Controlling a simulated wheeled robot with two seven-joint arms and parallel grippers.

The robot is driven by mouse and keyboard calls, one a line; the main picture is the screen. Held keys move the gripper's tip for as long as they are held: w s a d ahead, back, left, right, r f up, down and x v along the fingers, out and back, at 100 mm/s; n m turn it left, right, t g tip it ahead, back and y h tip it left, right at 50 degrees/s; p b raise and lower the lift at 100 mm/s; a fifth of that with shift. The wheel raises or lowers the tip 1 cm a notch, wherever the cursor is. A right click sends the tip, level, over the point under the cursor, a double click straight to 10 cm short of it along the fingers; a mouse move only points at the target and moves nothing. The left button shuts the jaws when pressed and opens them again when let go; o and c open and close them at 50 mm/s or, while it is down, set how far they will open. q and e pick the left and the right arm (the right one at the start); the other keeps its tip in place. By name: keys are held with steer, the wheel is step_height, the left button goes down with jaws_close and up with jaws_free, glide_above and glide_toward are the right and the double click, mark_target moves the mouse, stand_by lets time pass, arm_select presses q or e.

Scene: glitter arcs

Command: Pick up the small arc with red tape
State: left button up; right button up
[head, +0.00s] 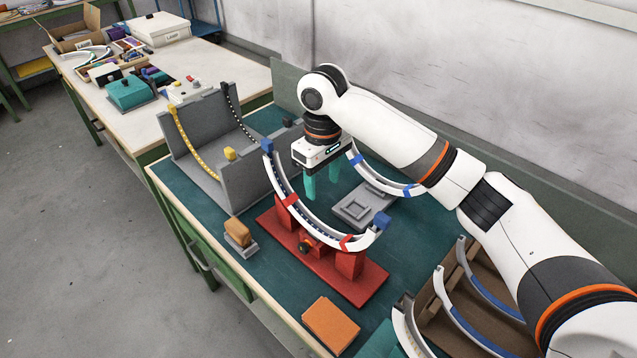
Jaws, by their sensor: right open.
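A white arc with red tape (309,217) rests on a red stand (323,258) in the middle of the green-topped bench. Blue blocks sit at both of its ends, and red bands mark it in two places. My right gripper (322,184) points down just behind the arc, with its two teal fingers apart and nothing seen between them. I cannot tell whether a finger touches the arc. Another white arc with blue tape (378,182) is behind it, partly hidden by my right gripper and arm. My left gripper is not in view.
A grey fixture (240,178) holding yellow and black dotted arcs stands at the left. A grey plate (367,205) lies behind the stand. A brown block (238,233) and an orange box (331,325) are near the front edge. A crate (433,320) with several arcs is at the right.

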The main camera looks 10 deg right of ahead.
glide_above(318, 229)
steer(key=f, duration=0.4)
steer(key=shift+s+d+f+p, duration=0.1)
steer(key=shift+d+f+p, duration=0.2)
steer(key=shift+f+p, duration=0.1)
steer(key=f, duration=0.3)
steer(key=shift+a+f+p, duration=0.25)
steer(key=shift+p, duration=0.15)
step_height(318, 229, down, 2)
steer(key=shift+f, duration=0.5)
steer(key=c, duration=1)
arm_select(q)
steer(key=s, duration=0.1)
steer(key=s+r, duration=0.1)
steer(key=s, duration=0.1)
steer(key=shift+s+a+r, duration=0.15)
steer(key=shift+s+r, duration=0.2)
arm_select(e)
steer(key=shift+c, duration=0.7)
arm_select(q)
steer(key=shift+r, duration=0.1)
